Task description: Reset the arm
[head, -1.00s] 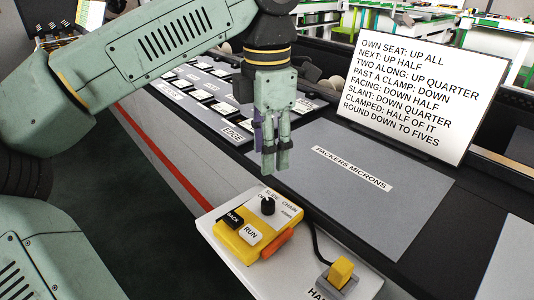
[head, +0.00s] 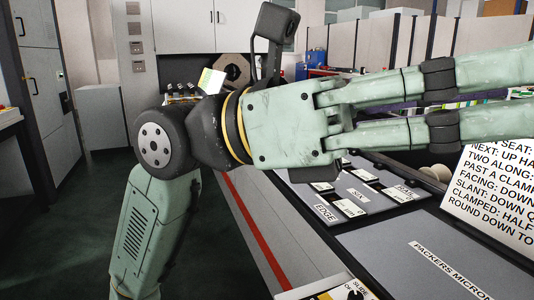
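My gripper (head: 505,98) is raised close to the camera and fills the upper right of the head view. It lies nearly level, its two long pale green fingers pointing right, apart and roughly parallel with a clear gap. The fingertips run to or past the right edge of the picture. My arm folds down from the wrist at the left.
Below the gripper is the dark rack top with grey panels, one labelled PACKERS MICRONS (head: 450,270), and several small labelled tiles. A lettered white sign (head: 500,190) stands at right, partly cut off. The control box (head: 350,292) barely shows at the bottom. Dark floor lies open at left.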

